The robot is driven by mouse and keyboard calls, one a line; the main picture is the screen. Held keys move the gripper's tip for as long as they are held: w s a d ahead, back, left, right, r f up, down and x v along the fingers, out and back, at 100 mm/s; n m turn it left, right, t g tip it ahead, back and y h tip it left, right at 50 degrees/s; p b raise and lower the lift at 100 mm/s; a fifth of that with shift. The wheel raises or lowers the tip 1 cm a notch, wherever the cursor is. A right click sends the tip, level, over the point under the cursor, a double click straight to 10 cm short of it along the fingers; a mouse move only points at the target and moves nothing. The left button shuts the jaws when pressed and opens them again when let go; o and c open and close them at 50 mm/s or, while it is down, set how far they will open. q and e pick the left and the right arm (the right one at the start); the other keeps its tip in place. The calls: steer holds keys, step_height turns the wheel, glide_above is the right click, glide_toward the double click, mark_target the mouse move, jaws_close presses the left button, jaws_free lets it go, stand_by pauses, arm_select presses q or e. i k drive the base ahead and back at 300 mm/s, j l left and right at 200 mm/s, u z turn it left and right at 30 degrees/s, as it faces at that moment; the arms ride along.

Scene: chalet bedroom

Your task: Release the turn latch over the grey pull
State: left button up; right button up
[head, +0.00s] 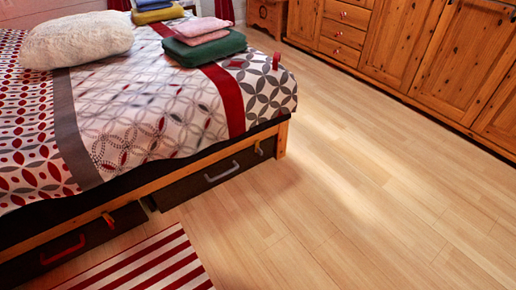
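A dark drawer (185,192) with a grey pull (221,172) sits under the bed's wooden side rail. A small orange turn latch (258,148) is at the rail's lower edge, above and to the right of the grey pull. It appears to hang down over the drawer front; its exact angle is too small to tell. A second orange latch (108,219) is over the right part of another dark drawer, which has a red pull (62,250). Neither of my grippers is in view.
The bed (150,110) carries a pale pillow (78,40) and folded cloths (205,48). A red-striped rug (140,265) lies before the red-pull drawer. Wooden cabinets (400,45) line the back right. The wood floor (340,190) between is clear.

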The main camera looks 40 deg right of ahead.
mark_target(257, 149)
steer(key=i+l, duration=0.2)
steer(key=l, duration=0.2)
steer(key=i+l, duration=0.15)
steer(key=l, duration=0.25)
steer(key=i+l, duration=0.2)
steer(key=l, duration=0.25)
steer(key=i+l, duration=0.15)
steer(key=l, duration=0.25)
steer(key=i+l, duration=0.2)
steer(key=l, duration=0.2)
steer(key=i+l, duration=0.2)
steer(key=l, duration=0.2)
steer(key=i+l, duration=0.15)
steer(key=l, duration=0.3)
steer(key=i+l, duration=0.2)
steer(key=l, duration=0.2)
steer(key=u, duration=0.05)
